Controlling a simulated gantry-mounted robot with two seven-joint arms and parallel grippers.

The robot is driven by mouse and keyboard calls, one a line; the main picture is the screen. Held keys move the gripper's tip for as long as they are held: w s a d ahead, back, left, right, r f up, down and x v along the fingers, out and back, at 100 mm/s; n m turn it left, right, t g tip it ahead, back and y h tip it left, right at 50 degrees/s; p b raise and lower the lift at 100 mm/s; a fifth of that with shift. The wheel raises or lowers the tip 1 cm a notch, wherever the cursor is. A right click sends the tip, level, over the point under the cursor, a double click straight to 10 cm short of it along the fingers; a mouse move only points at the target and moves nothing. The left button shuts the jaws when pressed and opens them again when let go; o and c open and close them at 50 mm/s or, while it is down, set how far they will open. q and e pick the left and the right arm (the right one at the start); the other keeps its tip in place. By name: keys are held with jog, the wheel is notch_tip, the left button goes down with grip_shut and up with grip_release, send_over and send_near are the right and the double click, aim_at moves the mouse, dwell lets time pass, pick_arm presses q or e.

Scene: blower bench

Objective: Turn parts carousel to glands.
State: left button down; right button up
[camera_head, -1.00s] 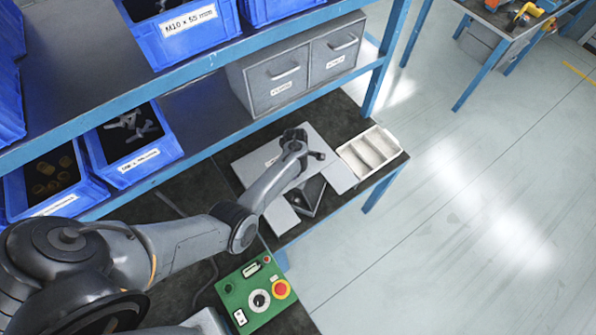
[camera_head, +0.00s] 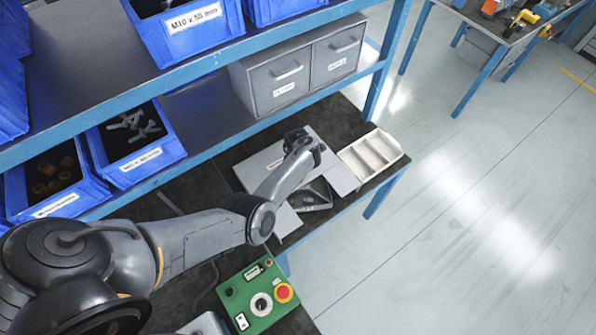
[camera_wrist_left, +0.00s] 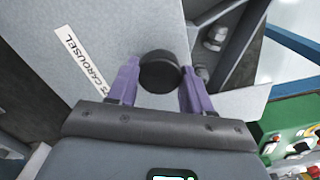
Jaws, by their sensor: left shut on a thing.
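The parts carousel (camera_head: 258,172) is a flat grey cover with a cut-out on the bench, left of a white tray. In the left wrist view its cover (camera_wrist_left: 115,25) carries a label ending in "CAROUSEL". A round black knob (camera_wrist_left: 160,76) stands at the cut-out's edge. My left gripper (camera_wrist_left: 160,68) has its purple fingers on either side of this knob and is shut on it. Through the cut-out, a dark compartment shows metallic parts (camera_wrist_left: 214,38), too small to name surely. In the head view my wrist hides the knob and fingers. My right gripper is not in view.
A white divided tray (camera_head: 370,153) sits at the bench's right end. A green control box (camera_head: 258,297) with a red button is near the front. Above are a blue-framed shelf (camera_head: 200,70), grey drawers (camera_head: 300,75) and blue bins (camera_head: 135,145). Open floor lies right.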

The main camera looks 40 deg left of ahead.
pick_arm(q)
jog(key=shift+n+b, duration=0.9)
jog(key=shift+n, duration=1.7)
jog(key=shift+c, duration=2.4)
grip_release()
notch_tip(320, 180, up, 11)
jog(key=p, duration=0.3)
